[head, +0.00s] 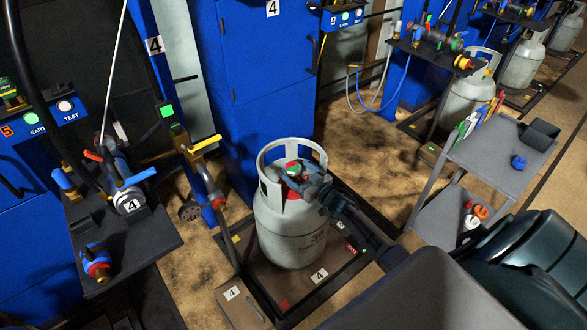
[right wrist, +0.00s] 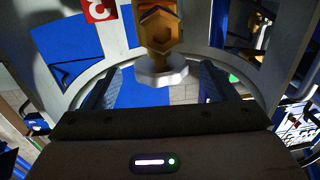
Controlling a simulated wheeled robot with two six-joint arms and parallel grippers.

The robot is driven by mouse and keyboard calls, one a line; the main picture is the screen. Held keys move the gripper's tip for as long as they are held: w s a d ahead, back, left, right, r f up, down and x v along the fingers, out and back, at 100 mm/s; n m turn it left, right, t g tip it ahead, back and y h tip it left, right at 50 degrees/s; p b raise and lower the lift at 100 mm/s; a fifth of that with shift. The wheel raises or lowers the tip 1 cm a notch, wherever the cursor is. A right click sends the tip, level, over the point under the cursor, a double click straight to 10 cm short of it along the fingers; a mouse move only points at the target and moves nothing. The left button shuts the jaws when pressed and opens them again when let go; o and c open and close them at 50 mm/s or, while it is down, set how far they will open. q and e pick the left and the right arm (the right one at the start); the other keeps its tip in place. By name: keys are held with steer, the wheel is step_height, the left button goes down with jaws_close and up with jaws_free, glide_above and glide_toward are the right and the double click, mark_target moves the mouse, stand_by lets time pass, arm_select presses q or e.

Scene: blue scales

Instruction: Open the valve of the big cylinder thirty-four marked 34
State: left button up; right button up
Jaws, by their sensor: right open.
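The big grey cylinder (head: 290,232) stands upright on a low platform, with a collar around its top. A mark starting with 3 shows on its side; the rest is hard to read. Its valve has a red and green top (head: 293,168) inside the collar. My right gripper (head: 303,183) reaches in from the right at the valve. In the right wrist view the gripper (right wrist: 160,88) is open, one finger on each side of a pale faceted knob (right wrist: 160,72) below a brass hex fitting (right wrist: 160,30). I cannot tell whether the fingers touch it. My left gripper is not in view.
The platform (head: 330,270) has a dark frame and a 4 label. A yellow-handled post (head: 205,145) stands just left of the cylinder. A shelf with fittings (head: 125,235) is at the left. A grey tool cart (head: 500,155) stands at the right. Blue cabinets (head: 265,80) are behind.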

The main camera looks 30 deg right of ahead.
steer(key=s+d, duration=0.1)
steer(key=s, duration=0.6)
steer(key=shift+s+d, duration=0.1)
